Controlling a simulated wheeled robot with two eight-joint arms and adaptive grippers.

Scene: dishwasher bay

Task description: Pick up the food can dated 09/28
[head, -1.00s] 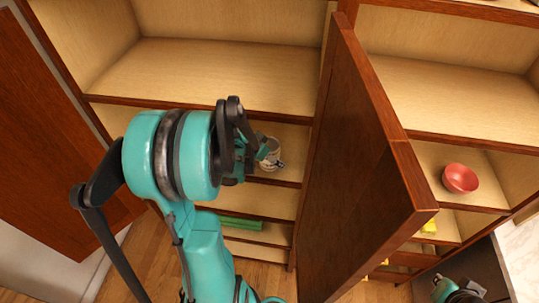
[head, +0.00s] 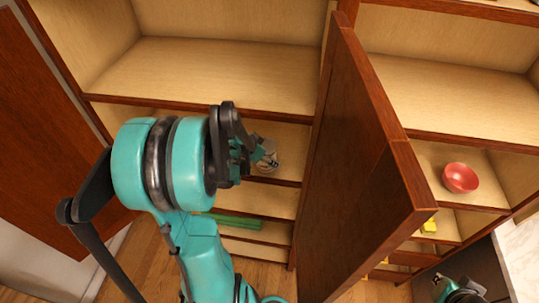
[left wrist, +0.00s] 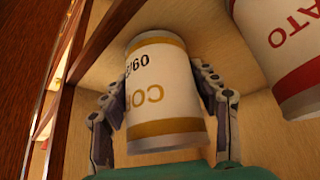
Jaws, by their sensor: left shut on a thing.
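A can with a white label and gold bands (left wrist: 158,100) sits between the two fingers of my left gripper (left wrist: 163,118) in the left wrist view. Its upside-down print shows part of "COR" and a date beginning 09/; the rest of the date is turned out of clear sight. The fingers are shut on the can's sides. In the head view the can (head: 268,157) shows on a cabinet shelf level, beside my left gripper (head: 256,152), partly covered by it. My right gripper (head: 462,292) is at the bottom right, cut by the frame edge; its jaw state is unclear.
A can with a red-lettered label (left wrist: 290,60) stands close by in the left wrist view. An open wooden door (head: 360,180) stands right of my left arm. A red bowl (head: 460,178) sits on the right shelf. A green object (head: 236,222) lies on a lower shelf.

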